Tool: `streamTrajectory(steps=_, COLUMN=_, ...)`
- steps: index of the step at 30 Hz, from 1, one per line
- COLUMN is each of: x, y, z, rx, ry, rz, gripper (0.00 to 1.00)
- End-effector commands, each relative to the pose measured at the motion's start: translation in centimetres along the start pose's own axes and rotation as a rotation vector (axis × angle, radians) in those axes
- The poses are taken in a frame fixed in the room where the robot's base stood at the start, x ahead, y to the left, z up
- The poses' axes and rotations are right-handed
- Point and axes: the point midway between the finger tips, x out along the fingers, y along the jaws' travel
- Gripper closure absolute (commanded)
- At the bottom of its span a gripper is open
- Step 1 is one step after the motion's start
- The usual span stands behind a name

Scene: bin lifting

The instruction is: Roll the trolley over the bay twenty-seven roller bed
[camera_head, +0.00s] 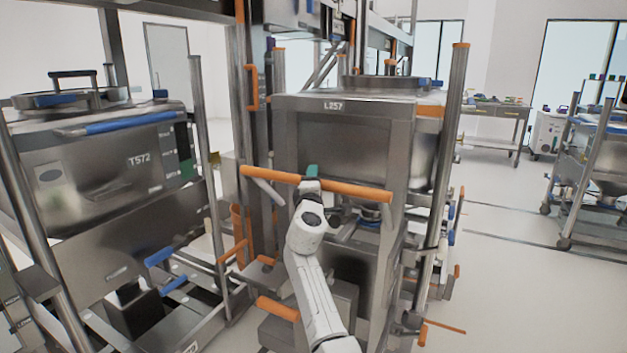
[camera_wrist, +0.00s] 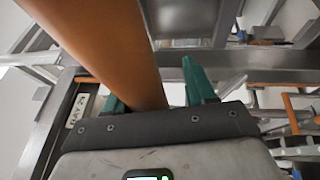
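A steel trolley or frame carrying a steel bin (camera_head: 345,145) marked L257 stands in the middle of the head view. A long orange push bar (camera_head: 352,190) crosses its front. My gripper (camera_head: 311,172) is at the middle of this bar, with a green finger showing above it. In the wrist view the orange bar (camera_wrist: 118,45) runs between the two green fingers of my gripper (camera_wrist: 155,95). A gap shows between the bar and the right finger, so the fingers look open around it. A label (camera_wrist: 78,112) on a post reads BAY, its number unclear. Rollers are not discernible.
A second bin (camera_head: 110,165) marked T572 stands close on the left. Steel posts (camera_head: 447,150) with orange caps flank the middle bin. Another rack (camera_head: 590,170) and a bench (camera_head: 495,115) stand at the right and back. The floor (camera_head: 500,270) at the right is clear.

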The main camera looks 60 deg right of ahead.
Motion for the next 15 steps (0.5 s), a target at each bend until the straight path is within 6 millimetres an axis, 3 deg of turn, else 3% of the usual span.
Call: streamTrajectory(steps=15, x=-0.59, y=0.34, z=-0.25, rx=-0.003, ry=0.005, rz=0.005, gripper=0.43)
